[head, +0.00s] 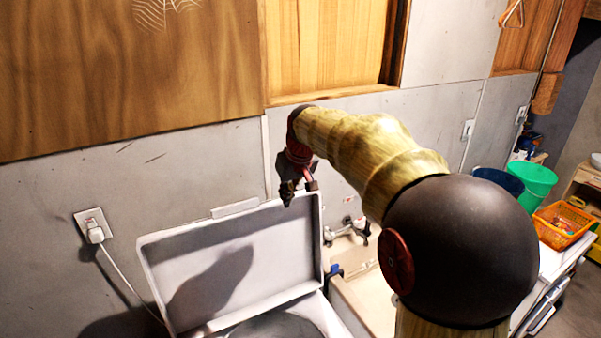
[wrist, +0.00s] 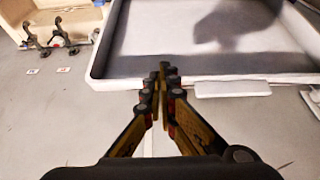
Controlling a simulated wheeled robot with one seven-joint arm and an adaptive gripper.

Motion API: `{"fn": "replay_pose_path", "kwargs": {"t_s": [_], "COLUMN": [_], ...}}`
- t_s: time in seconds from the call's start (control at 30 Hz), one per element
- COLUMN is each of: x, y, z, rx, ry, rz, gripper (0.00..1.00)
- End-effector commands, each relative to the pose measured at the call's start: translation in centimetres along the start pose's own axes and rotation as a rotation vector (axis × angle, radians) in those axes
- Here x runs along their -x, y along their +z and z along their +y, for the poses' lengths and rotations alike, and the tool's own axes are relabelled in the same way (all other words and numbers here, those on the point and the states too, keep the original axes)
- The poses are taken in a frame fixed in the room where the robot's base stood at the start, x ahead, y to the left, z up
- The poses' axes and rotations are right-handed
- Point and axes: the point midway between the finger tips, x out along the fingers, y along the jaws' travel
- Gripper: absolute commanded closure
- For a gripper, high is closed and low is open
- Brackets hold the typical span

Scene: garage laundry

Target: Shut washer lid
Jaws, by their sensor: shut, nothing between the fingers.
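The white washer lid (head: 240,262) stands raised, leaning back near the grey wall, with a shadow of my arm on its inner face. Below it the washer's dark round opening (head: 275,328) shows partly at the bottom edge of the head view. My gripper (head: 287,196) is shut and empty, at the lid's upper edge near its right corner. In the wrist view my gripper (wrist: 162,72) overlaps the near rim of the lid (wrist: 215,78); I cannot tell whether it touches. The front of the washer is out of view.
A sink (head: 362,285) with taps (head: 345,232) stands right of the washer, partly behind my arm. A plug with a cord (head: 95,232) is on the wall at left. A green bucket (head: 533,182) and an orange basket (head: 563,222) stand at far right.

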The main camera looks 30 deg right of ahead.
Motion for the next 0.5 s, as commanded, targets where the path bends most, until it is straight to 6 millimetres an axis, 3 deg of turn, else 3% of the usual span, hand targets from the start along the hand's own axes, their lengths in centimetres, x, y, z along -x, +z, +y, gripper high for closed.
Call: {"fn": "replay_pose_path", "kwargs": {"t_s": [0.1,0.3,0.5], "x": [0.0,-1.5,-3.2], "y": [-3.9,-9.0,-11.9], "z": [2.5,6.7,9.9], "rx": [-0.003,-0.005,-0.003], "ry": [0.0,-0.003,-0.005], "rz": [-0.008,-0.014,-0.018], "gripper": [1.0,1.0,1.0]}}
